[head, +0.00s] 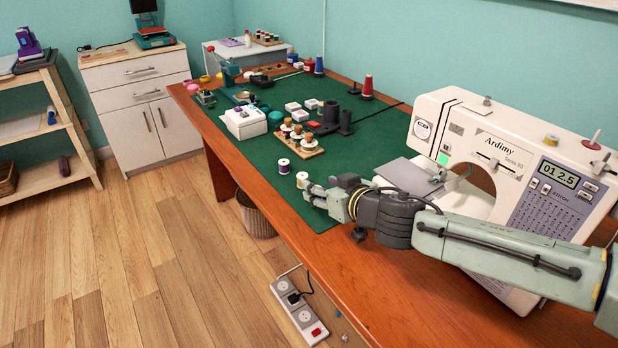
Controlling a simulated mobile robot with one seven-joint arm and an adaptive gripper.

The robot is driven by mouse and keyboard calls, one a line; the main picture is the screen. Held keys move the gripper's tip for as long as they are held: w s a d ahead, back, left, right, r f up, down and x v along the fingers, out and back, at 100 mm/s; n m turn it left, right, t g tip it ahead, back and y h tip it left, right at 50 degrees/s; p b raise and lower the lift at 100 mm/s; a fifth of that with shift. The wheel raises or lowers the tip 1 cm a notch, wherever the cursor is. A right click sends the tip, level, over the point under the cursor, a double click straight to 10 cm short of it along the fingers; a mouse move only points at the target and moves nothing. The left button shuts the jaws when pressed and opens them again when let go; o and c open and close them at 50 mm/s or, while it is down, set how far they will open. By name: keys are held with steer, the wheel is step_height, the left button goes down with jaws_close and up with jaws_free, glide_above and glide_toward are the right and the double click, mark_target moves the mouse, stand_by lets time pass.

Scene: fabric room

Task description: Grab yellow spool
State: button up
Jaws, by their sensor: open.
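A small yellow spool (551,140) sits on top of the white sewing machine (470,122) at the right. My arm reaches from the right edge across the front of the machine. My gripper (309,191) is open over the near edge of the green mat, well to the left of the yellow spool. A small whitish spool (302,178) is right by the fingertips; I cannot tell whether they touch it. A spool with a dark purple centre (283,166) stands just beyond, to the left.
The green mat (255,180) holds a white box (245,123), a wooden rack of spools (300,144) and dark cylinders (331,112). A red cone spool (368,87) stands behind. A power strip (299,309) is at the table's front side. The floor at left is clear.

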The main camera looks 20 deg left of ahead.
mark_target(301, 175)
steer(key=x, duration=0.3)
steer(key=shift+a, duration=0.25)
steer(key=x, duration=0.4)
steer(key=shift+w+a+r+p, duration=0.1)
steer(key=shift+a+r+p, duration=0.05)
steer(key=shift+r+p, duration=0.2)
steer(key=shift+w+a+f, duration=0.35)
steer(key=shift+w+a, duration=0.05)
steer(key=shift+w, duration=0.05)
steer(key=shift+c, duration=0.3)
steer(key=c, duration=0.8)
steer(key=shift+r, duration=0.1)
